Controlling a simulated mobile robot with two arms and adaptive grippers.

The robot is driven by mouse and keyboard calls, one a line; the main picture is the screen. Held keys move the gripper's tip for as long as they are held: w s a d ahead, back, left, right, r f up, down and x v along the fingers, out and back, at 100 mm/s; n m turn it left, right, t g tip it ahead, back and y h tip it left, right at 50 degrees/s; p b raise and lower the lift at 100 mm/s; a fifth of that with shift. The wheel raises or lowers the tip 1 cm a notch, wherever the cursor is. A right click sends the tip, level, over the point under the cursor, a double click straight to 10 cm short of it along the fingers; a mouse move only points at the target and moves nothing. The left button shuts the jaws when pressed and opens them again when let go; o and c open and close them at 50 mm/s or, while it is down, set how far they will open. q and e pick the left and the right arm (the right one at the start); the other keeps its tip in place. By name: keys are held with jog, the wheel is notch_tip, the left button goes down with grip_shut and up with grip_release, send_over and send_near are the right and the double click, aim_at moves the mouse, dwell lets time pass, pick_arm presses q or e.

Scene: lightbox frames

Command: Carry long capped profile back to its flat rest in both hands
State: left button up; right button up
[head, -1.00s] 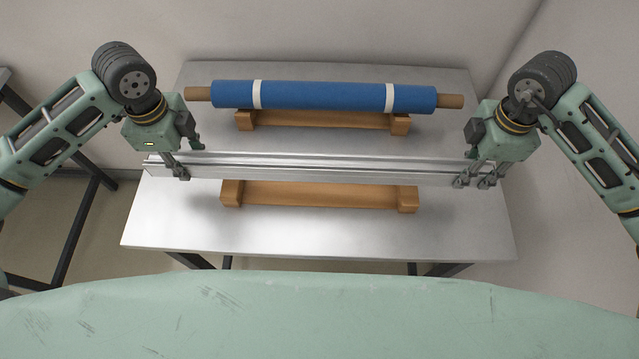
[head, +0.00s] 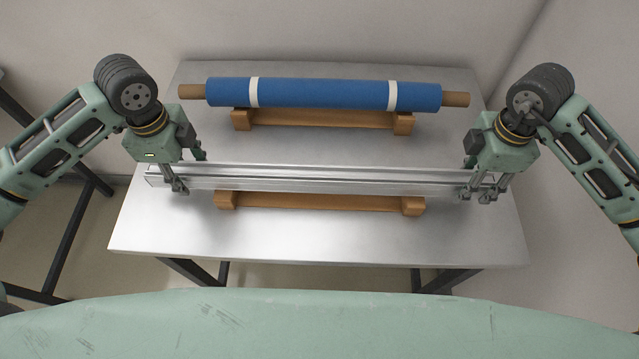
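The long capped profile (head: 320,179) is a silver bar lying left to right in the head view. My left gripper (head: 180,176) is shut on it near its left end. My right gripper (head: 482,187) is at its right end with its fingers around it, and looks shut on it. The profile looks level and hangs over the back edge of a wooden rest (head: 320,202), covering part of it. I cannot tell whether the profile touches the rest.
A blue roll (head: 320,93) with two white bands lies on a second wooden rest (head: 318,118) behind the profile. Both rests stand on a metal table (head: 165,235). The table's front strip is clear. A dark frame (head: 68,240) stands at the left.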

pick_arm(q)
jog(key=shift+r, duration=0.1)
pick_arm(e)
jog(key=shift+r, duration=0.3)
pick_arm(q)
notch_tip(320, 180, up, 12)
pick_arm(e)
notch_tip(320, 180, up, 11)
jog(key=shift+r, duration=0.2)
dwell(0.5)
dwell(0.5)
